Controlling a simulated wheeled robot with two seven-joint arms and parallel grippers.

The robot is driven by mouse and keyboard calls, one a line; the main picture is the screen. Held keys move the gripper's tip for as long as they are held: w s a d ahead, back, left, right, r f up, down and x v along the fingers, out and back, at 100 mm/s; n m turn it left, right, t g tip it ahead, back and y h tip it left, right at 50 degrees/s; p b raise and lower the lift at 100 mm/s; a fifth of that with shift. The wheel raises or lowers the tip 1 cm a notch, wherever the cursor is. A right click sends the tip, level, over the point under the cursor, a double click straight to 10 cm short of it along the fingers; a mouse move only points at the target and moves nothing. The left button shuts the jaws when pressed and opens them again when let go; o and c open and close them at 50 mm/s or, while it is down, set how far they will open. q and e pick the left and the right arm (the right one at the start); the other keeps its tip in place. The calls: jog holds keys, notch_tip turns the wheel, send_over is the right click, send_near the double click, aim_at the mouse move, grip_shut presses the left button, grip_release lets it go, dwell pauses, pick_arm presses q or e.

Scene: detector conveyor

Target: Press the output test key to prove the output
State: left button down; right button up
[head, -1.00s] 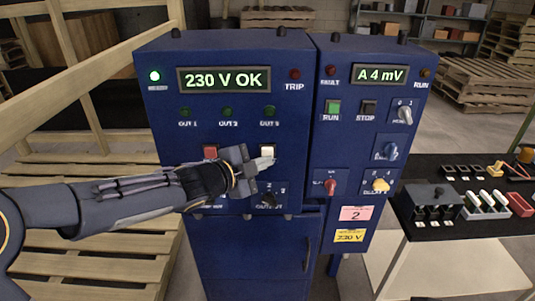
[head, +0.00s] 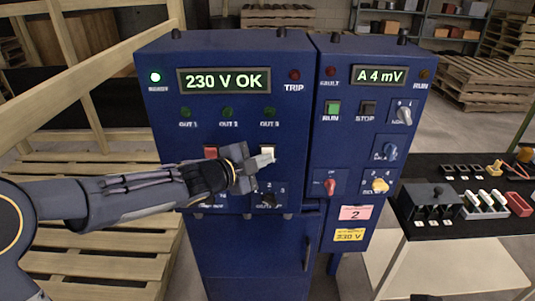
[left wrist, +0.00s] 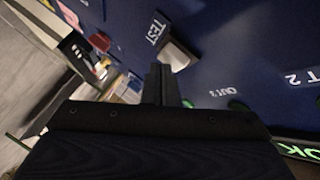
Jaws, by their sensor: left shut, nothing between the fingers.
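The output test key is a white square key (head: 268,151) on the blue left cabinet (head: 230,55), partly hidden by my left gripper in the head view. In the left wrist view the white key (left wrist: 178,55) shows beside its TEST label, just beyond my fingertips. My left gripper (head: 268,160) is shut and empty, its tips at the key's lower edge in the head view. In the left wrist view its fingers (left wrist: 162,84) are together; I cannot tell whether they touch the key. The display (head: 224,80) reads 230 V OK. My right gripper is not in view.
A red key (head: 211,152) sits left of the white key and a black rotary selector (head: 268,198) below it. The right cabinet (head: 350,130) has RUN and STOP keys, knobs and a display reading A 4 mV. A black table (head: 470,232) with parts stands at right.

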pick_arm(q)
jog(key=shift+w, duration=0.25)
jog(key=shift+s, duration=0.15)
dwell(0.4)
jog(key=shift+s+b, duration=0.35)
jog(key=shift+s, duration=0.45)
jog(key=s+b, duration=0.2)
jog(key=s, duration=0.3)
dwell(0.6)
